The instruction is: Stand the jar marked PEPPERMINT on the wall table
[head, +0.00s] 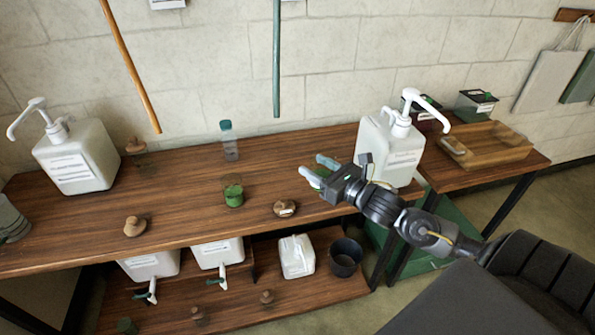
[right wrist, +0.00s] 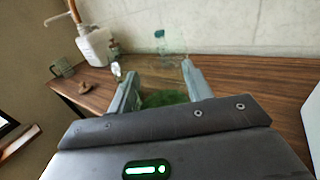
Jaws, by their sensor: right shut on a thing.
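My right gripper (head: 319,170) is over the front right part of the long wooden table (head: 180,215), left of the big white pump bottle (head: 390,150). In the right wrist view its fingers (right wrist: 158,73) are shut on a clear glass jar with green contents (right wrist: 165,98). I cannot read a label on it, nor tell whether it touches the table. A second small glass jar with green contents (head: 233,195) stands mid-table. No PEPPERMINT marking is legible. My left gripper is not in view.
A clear bottle with a teal cap (head: 229,140) stands at the back. Another pump bottle (head: 75,155) is at left. The right-hand table (head: 530,158) holds a wooden tray (head: 485,158) and dark-lidded boxes (head: 476,103).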

